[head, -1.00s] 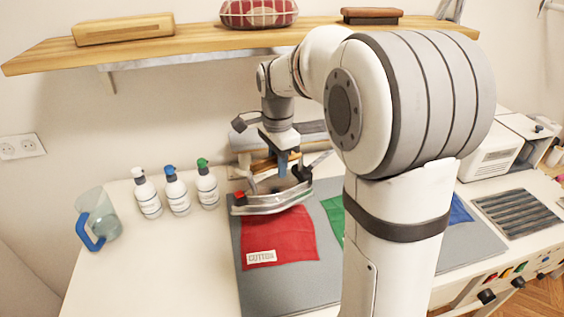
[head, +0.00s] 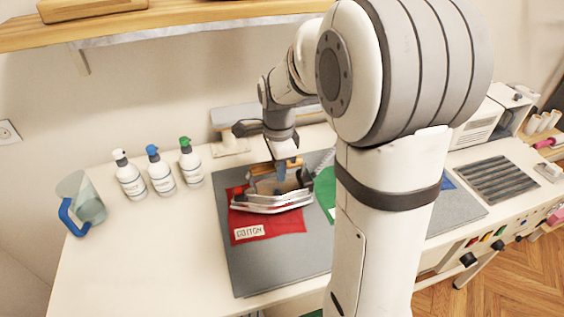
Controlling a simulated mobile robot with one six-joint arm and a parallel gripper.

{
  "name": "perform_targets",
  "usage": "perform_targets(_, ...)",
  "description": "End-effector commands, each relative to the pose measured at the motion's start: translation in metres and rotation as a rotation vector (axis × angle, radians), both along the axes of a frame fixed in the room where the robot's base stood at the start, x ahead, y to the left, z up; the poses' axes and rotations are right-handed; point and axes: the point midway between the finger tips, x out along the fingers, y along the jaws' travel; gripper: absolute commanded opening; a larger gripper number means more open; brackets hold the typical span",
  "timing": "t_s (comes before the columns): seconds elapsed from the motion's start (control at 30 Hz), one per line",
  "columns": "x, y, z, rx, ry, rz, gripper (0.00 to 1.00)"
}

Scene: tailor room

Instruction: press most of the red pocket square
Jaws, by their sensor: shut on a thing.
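The red pocket square (head: 277,222) lies flat on the grey pressing mat (head: 262,275), with a white label reading COTTON (head: 249,232) at its near left corner. My gripper (head: 283,176) is shut on the iron (head: 266,201) by its handle. The iron is over the far and middle part of the red square and hides that part. Its silver soleplate edge looks level. I cannot tell for sure whether it touches the cloth.
A green cloth (head: 325,188) lies just right of the red one, and a blue cloth (head: 447,183) further right, partly behind my arm. A metal grate (head: 489,178) is at right. The front left tabletop is clear.

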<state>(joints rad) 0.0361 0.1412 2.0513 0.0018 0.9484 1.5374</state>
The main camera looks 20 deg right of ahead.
Motion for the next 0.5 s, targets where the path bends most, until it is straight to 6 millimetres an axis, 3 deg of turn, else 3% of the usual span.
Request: perform_targets(0.5, 0.0013, 0.0006, -0.0015, 0.000, -0.005, 0.003, 0.00)
